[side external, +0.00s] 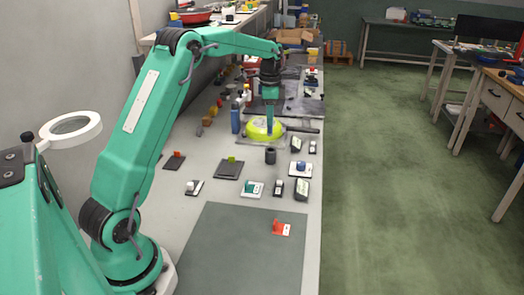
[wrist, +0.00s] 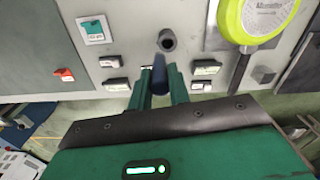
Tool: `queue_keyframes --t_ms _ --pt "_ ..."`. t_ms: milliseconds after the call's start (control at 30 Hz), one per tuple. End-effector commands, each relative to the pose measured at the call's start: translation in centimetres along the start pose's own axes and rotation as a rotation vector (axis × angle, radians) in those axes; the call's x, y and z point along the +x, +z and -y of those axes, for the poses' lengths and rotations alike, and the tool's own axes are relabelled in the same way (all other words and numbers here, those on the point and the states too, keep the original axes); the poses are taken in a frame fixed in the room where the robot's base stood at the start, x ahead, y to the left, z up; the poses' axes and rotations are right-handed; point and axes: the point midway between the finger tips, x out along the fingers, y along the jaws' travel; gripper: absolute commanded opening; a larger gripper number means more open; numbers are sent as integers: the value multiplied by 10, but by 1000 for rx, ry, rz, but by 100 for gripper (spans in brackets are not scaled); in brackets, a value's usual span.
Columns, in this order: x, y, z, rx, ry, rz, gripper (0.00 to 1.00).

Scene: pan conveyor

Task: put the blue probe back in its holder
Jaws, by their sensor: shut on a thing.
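My gripper (side external: 269,98) is shut on the blue probe (side external: 270,126), which hangs upright below the fingers in the side external view. In the wrist view my gripper (wrist: 159,86) has the dark blue probe (wrist: 159,72) between its two green fingers. The holder (side external: 270,156) is a short dark open cylinder on the table, in front of the probe in the side external view. In the wrist view the holder (wrist: 166,40) lies just beyond the probe's tip, with its round opening showing. The probe appears apart from the holder.
A yellow-green round pan (side external: 257,131) sits close behind the probe; it also shows in the wrist view (wrist: 262,18). A blue bottle (side external: 235,118) stands to its left. Several small switch-like blocks surround the holder. The grey mat (side external: 240,260) is mostly bare, with one red switch (side external: 280,228).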

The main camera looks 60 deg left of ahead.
Motion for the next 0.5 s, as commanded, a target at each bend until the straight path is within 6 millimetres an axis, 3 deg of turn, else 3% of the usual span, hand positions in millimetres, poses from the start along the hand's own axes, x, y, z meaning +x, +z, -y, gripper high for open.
queue_keyframes --t_ms 200,500 --pt "-2 -3 13 0 0 0 0" --pt "-3 -3 16 1 0 0 0"
